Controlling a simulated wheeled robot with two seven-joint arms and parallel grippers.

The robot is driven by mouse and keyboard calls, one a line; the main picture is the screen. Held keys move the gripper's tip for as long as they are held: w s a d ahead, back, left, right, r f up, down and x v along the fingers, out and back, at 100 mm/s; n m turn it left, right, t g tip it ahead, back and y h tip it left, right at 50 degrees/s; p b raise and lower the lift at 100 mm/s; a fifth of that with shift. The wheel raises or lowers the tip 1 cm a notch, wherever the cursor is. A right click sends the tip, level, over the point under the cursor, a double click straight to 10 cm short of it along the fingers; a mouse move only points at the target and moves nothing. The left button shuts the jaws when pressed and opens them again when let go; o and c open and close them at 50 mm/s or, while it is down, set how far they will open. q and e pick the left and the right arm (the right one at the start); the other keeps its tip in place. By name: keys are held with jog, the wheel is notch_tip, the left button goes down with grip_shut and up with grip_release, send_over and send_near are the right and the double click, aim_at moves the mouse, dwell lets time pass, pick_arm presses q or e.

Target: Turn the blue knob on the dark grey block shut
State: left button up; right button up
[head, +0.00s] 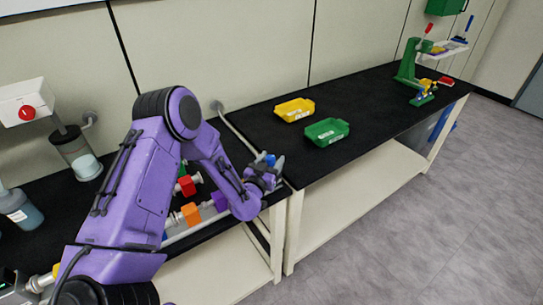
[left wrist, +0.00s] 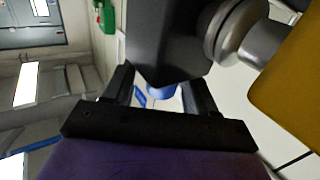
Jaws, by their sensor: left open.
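The dark grey block (left wrist: 165,45) fills the top middle of the left wrist view, close to my fingers. The blue knob (left wrist: 161,91) shows just below its lower edge, between my two fingers. My left gripper (left wrist: 160,97) is open, with one finger on each side of the knob; I cannot tell whether either touches it. In the head view my left gripper (head: 266,175) is at the bench's right end, beside a small blue part (head: 269,159), and hides most of the block. My right gripper is not in view.
Red (head: 187,186), orange (head: 191,213) and purple (head: 220,200) blocks sit along pipes near my arm. Yellow (head: 294,109) and green (head: 327,131) bins stand on the black bench to the right. A metal fitting (left wrist: 235,30) joins the grey block to a yellow block (left wrist: 290,75).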

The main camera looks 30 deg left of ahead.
pick_arm(q)
jog(key=shift+w+a, duration=0.1)
jog(key=shift+w, duration=0.15)
jog(key=shift+s+r, duration=0.1)
jog(key=shift+s, duration=0.05)
jog(key=c, duration=0.9)
